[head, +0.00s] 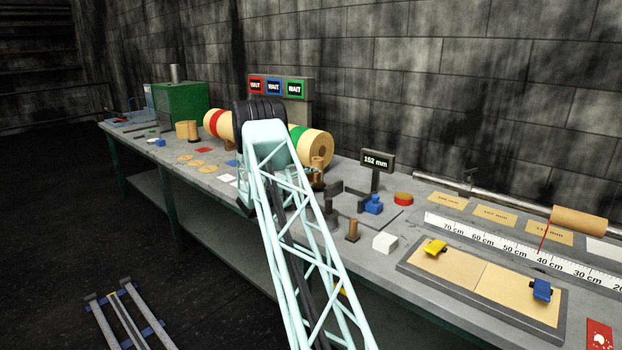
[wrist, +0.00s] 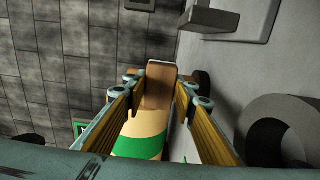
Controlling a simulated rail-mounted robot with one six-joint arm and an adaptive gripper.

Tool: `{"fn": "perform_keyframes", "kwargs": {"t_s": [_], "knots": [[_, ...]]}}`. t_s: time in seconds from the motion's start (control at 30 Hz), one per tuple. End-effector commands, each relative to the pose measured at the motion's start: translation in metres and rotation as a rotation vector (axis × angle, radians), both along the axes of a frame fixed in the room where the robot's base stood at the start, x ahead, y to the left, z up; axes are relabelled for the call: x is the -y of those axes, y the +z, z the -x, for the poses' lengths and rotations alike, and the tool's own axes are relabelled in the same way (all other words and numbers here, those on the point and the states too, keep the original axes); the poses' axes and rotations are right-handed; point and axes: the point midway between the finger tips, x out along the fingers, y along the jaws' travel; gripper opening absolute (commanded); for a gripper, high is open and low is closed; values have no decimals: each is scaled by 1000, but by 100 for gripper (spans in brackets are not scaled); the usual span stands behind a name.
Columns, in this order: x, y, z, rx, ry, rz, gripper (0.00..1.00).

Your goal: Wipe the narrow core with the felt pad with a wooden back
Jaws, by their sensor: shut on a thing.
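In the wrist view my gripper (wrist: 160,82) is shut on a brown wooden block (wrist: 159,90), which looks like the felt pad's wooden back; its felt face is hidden. A tan roll with a green band (wrist: 140,146) shows close below the block; I cannot tell whether they touch. In the head view my gripper (head: 306,177) is partly hidden by my arm, beside the green-banded roll (head: 313,145). I cannot tell which core is the narrow one. A small brown core (head: 353,230) stands on the bench, and tan cores (head: 187,130) stand further left.
A 152 mm display (head: 377,162), a blue block (head: 373,204) and a white block (head: 384,242) stand right of my arm. A framed tray (head: 410,268) and a ruler (head: 520,250) fill the bench's right. The wall is close behind the bench.

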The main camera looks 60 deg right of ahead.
Motion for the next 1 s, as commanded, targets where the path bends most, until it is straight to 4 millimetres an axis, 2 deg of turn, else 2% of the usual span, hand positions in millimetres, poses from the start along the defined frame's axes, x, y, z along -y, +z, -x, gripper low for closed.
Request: {"fn": "perform_keyframes", "kwargs": {"t_s": [0.37, 1.0], "knots": [[1, -1, -2, 1, 1, 0, 17], [4, 0, -35, 1, 1, 0, 17]]}}
